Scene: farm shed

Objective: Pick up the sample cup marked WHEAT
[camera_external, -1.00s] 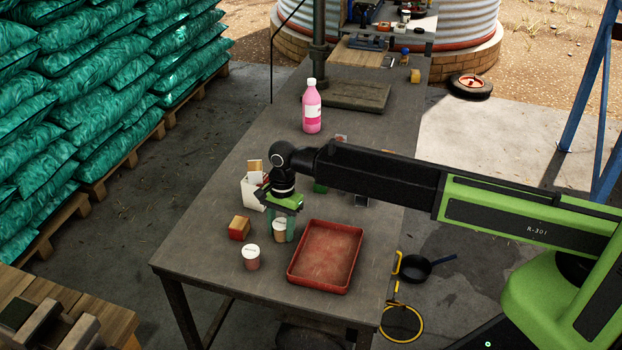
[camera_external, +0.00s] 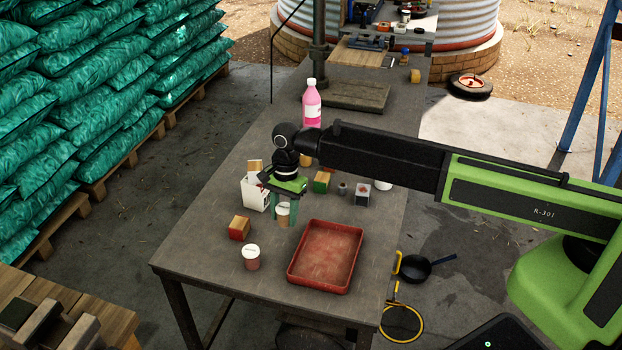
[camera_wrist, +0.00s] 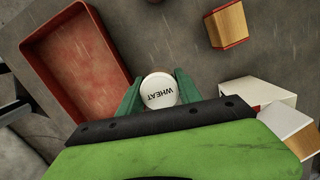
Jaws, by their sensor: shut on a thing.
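The cup marked WHEAT (camera_wrist: 159,92) is between the two green fingers of my gripper (camera_wrist: 159,95) in the wrist view, with its white lettered lid facing the camera. In the external view my gripper (camera_external: 284,211) is shut on this cup (camera_external: 283,216) and holds it upright above the table. A second cup with a white lid (camera_external: 251,257) stands on the table nearer the front edge; its lettering is too small to read there.
A red tray (camera_external: 326,257) lies right of the held cup. A wood-and-red block (camera_external: 239,228) and a white box (camera_external: 255,194) stand to the left. A pink bottle (camera_external: 312,104), small blocks and several small items stand farther back on the table (camera_external: 205,260).

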